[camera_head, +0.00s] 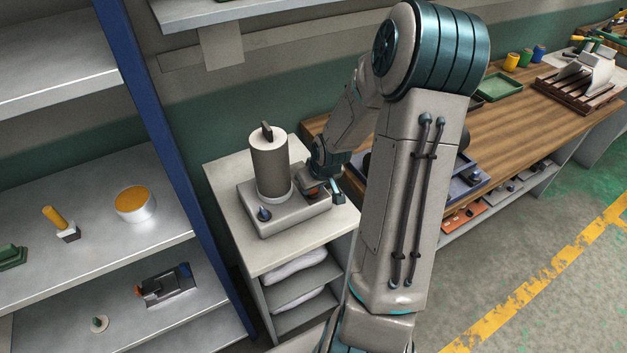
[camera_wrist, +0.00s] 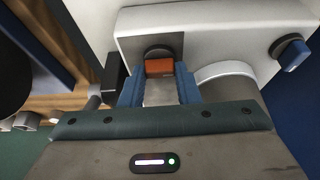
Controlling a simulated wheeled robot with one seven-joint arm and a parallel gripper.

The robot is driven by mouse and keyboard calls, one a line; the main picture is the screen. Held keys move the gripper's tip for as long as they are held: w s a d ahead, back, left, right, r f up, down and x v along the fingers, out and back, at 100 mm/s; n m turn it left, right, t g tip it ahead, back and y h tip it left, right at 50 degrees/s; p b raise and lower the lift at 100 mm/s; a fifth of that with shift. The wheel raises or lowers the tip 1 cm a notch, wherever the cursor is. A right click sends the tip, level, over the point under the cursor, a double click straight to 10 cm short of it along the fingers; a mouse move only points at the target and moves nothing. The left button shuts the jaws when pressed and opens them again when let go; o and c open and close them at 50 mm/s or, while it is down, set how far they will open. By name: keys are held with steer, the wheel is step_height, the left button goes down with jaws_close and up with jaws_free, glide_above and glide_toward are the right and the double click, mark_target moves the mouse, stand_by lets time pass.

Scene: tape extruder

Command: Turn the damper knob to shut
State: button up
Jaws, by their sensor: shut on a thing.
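The extruder (camera_head: 285,215) is a pale box with an upright grey cylinder (camera_head: 269,165). An orange knob (camera_head: 312,193) on its front shows close in the wrist view (camera_wrist: 159,66), in front of a dark round disc. My gripper (camera_head: 322,191) reaches it from the right; in the wrist view, its blue fingers (camera_wrist: 159,76) are shut on the orange knob, one on each side. A blue knob (camera_head: 264,213) is at the other end of the front; it also shows in the wrist view (camera_wrist: 289,53). No label tells which is the damper knob.
The extruder stands on a pale cabinet (camera_head: 225,185) with folded white cloths on shelves below. A blue post (camera_head: 160,120) and a metal shelf unit (camera_head: 100,258) are on the left. A wooden bench (camera_head: 525,110) with trays is on the right. My arm hides part of it.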

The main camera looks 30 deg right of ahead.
steer(key=o, duration=1)
steer(key=shift+r, duration=0.1)
steer(key=p+v, duration=0.5)
steer(key=v, duration=0.8)
steer(key=shift+s+r+p, duration=0.2)
steer(key=shift+r+p, duration=0.05)
steer(key=shift+p, duration=0.05)
steer(key=shift+a, duration=0.1)
